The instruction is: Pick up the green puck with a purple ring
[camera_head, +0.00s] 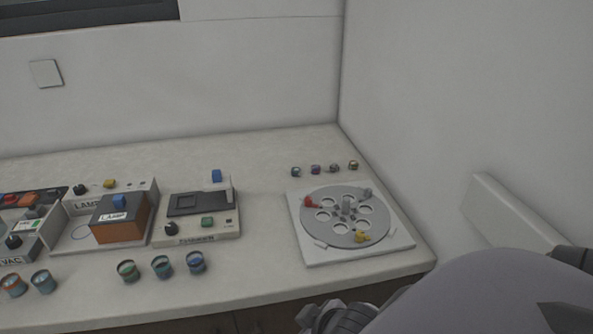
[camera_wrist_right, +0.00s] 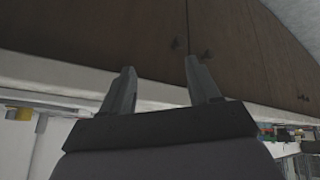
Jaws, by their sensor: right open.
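Several small pucks stand in a row at the back right of the bench: one at the left end (camera_head: 296,171), a purple-looking one (camera_head: 315,169), a dark one (camera_head: 334,168) and a yellowish one (camera_head: 353,165). They are too small to tell which is green with a purple ring. My right gripper (camera_wrist_right: 160,88) is open in the right wrist view, with nothing between its fingers and brown cabinet fronts beyond. In the head view my right arm shows at the bottom right, in front of the bench edge and away from the pucks. My left gripper is not in view.
A white base with a round grey holed plate (camera_head: 328,228) stands in front of the pucks. Several round cups (camera_head: 162,267) line the front edge. A lamp box (camera_head: 119,217) and a control unit (camera_head: 200,214) stand left. A wall rises close behind and right.

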